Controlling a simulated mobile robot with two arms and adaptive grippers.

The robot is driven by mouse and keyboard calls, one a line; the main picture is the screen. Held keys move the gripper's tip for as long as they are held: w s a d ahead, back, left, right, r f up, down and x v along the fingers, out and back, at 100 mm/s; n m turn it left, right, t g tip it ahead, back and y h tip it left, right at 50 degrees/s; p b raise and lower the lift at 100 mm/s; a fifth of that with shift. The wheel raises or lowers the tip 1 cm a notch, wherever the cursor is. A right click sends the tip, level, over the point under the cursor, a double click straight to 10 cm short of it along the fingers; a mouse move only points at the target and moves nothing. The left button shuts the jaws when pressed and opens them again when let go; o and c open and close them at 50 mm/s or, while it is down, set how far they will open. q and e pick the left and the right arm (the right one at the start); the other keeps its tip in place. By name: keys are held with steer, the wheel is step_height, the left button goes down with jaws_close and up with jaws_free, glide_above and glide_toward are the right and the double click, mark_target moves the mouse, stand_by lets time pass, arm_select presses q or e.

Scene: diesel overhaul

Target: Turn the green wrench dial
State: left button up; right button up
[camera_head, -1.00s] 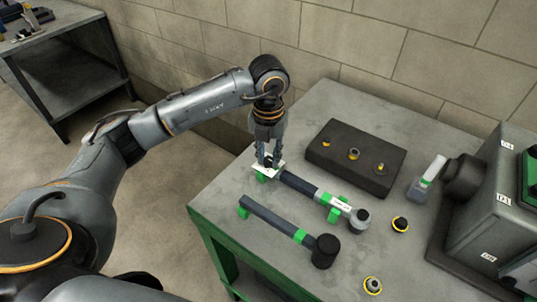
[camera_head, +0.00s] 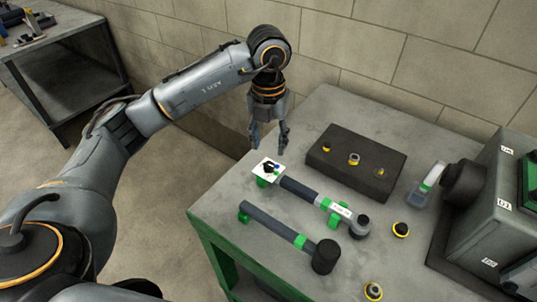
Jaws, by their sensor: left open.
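A wrench (camera_head: 300,190) lies on green supports on the grey workbench, with a green band and white label near its round head. At its left end is a white plate with a small dark and blue dial (camera_head: 269,167). A second dark wrench (camera_head: 270,220) with a green band and black head lies in front of it. My left gripper (camera_head: 268,146) is open and empty, pointing down, just above and behind the dial and apart from it. My right gripper is not in view.
A dark block (camera_head: 340,168) with several small yellow-ringed parts lies behind the wrenches. Yellow-ringed parts (camera_head: 400,229) lie loose on the bench. A wall is close behind.

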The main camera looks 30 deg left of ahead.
arm_select(q)
step_height(320, 180, up, 5)
steer(key=shift+r, duration=0.15)
stand_by(0.6)
